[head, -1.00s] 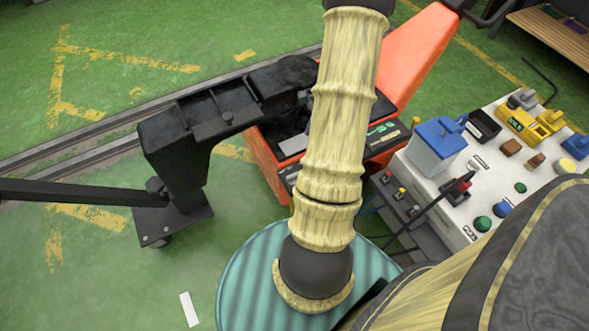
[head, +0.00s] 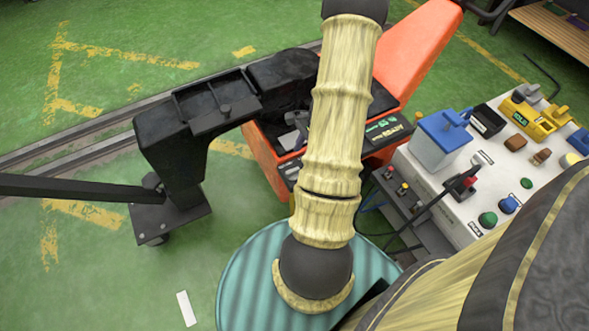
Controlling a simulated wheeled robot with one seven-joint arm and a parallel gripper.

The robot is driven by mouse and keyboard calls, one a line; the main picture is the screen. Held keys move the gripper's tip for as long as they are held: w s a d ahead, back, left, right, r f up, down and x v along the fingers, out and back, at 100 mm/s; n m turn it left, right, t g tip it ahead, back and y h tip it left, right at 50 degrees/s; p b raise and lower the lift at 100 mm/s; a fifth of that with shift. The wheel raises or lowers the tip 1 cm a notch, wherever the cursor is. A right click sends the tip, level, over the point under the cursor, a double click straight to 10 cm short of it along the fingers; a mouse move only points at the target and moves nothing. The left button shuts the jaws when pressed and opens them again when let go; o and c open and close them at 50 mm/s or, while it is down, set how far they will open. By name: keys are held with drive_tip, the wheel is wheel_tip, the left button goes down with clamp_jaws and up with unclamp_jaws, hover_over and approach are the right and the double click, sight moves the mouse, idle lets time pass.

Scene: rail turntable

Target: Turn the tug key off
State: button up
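The orange tug (head: 415,55) stands at the centre, partly behind my arm. Its dark panel with green lettering (head: 385,130) shows just right of my arm. A small grey lever-like part (head: 296,128) stands on its dark top left of my arm. I cannot pick out the key; it may be behind my arm or too small to tell. My arm crosses the middle of the view from bottom to top. My gripper is not in view, so its state and its distance from the tug do not show.
A black frame (head: 190,120) with a long bar reaches left from the tug over the rails (head: 70,148). A white console (head: 470,200) with coloured buttons, a blue-topped box (head: 440,138) and a yellow unit (head: 532,120) stands right. Green floor is clear at left.

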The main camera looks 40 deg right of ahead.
sight(293, 170)
drive_tip(key=b+x, duration=0.2)
drive_tip(key=x, duration=0.6)
drive_tip(key=shift+c, duration=0.4)
drive_tip(key=shift+r, duration=0.1)
clamp_jaws()
